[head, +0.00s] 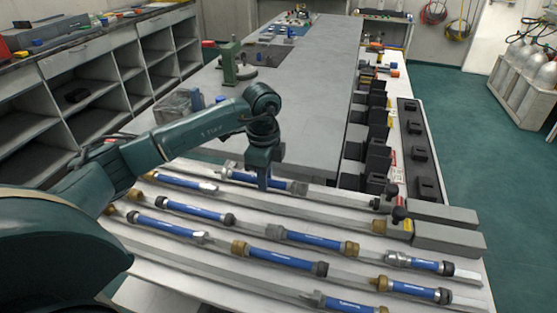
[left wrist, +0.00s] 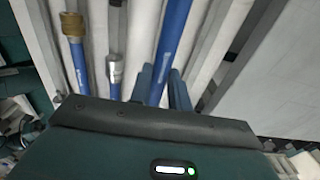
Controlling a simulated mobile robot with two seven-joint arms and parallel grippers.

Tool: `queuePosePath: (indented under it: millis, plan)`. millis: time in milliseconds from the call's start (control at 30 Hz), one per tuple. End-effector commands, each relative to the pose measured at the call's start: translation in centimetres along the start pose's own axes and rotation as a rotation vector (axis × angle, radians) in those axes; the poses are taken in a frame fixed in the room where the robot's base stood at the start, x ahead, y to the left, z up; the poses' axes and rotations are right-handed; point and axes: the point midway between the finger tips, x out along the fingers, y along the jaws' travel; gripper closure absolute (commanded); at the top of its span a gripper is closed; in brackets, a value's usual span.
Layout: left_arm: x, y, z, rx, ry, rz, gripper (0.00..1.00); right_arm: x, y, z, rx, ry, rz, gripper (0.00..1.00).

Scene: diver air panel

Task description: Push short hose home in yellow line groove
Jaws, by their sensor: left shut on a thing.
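My left gripper (head: 264,183) points down over the rearmost row of the panel. It is shut on a short blue hose (head: 243,176), whose metal-coloured end fittings show on both sides of the fingers. In the left wrist view the two fingers (left wrist: 161,92) straddle the blue hose (left wrist: 175,42). The hose lies along the rear row; I cannot tell how deep it sits in the groove. My right gripper is not in view.
Several other blue hoses (head: 188,210) lie in parallel rows in front. Grey blocks (head: 447,238) stand at the panel's right end. Black holders (head: 377,130) line the right of the grey bench (head: 310,100). A green vise-like stand (head: 232,65) is farther back.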

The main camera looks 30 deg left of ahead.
Motion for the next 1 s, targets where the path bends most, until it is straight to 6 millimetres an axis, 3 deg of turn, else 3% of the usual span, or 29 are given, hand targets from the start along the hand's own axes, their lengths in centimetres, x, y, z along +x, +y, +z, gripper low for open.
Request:
queuePosePath:
  millis: [367,1000]
  plan:
    - [1.1,0.0,0.0,0.000,0.001,-0.001,1.00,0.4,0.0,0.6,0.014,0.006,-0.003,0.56]
    - [6.8,0.0,0.0,0.000,0.000,-0.001,1.00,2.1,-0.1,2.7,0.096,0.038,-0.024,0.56]
